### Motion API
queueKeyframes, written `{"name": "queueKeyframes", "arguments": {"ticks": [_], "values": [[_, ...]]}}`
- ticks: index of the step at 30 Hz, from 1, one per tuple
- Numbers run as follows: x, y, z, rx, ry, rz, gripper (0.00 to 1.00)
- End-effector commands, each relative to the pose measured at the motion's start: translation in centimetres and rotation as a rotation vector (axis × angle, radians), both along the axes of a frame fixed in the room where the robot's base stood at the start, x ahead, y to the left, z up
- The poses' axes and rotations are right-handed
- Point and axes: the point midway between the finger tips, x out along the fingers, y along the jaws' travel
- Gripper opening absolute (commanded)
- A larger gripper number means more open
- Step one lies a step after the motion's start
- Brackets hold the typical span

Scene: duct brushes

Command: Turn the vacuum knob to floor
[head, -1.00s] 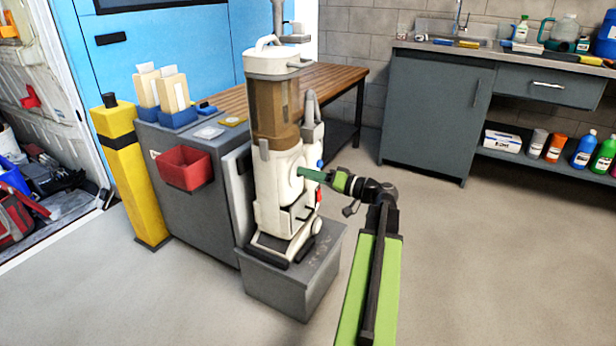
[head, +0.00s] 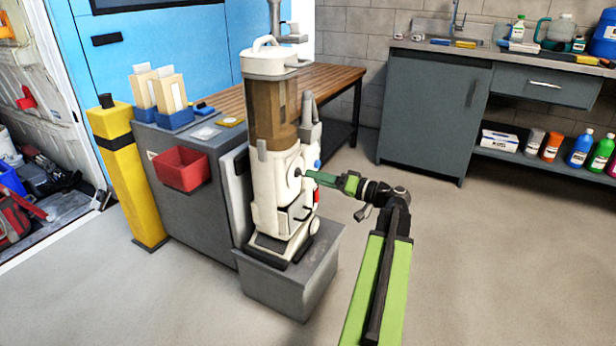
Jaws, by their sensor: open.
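The upright vacuum (head: 268,190) is cream with a brown see-through bin, and it stands upright on a low grey block (head: 290,280). A small dark knob spot (head: 298,173) shows on the front of its body. My gripper (head: 308,175) is open, its green fingers pointing left with the tips close to that spot. I cannot tell whether the tips touch the knob. The knob's markings and its setting are too small to read. A blue part and a red part show on the vacuum's right side, near my gripper.
A grey cabinet with a red bin (head: 181,168) stands left of the vacuum, beside a yellow post (head: 125,175). A wooden bench (head: 320,85) is behind. A sink counter (head: 435,110) with bottles stands at the back right. The floor at right is clear.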

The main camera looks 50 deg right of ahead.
Motion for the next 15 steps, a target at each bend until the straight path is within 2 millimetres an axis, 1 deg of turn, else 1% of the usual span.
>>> {"name": "queueKeyframes", "arguments": {"ticks": [1,3,9,12,15], "values": [[-1.6,-0.5,0.0,0.0,0.0,-0.004,0.64],[-3.5,-1.1,0.0,0.0,0.0,-0.006,0.64],[-8.8,-2.6,0.0,0.0,0.0,-0.004,0.64],[-10.8,-3.1,0.0,0.0,0.0,-0.004,0.64],[-12.0,-3.4,0.0,0.0,0.0,-0.003,0.64]]}}
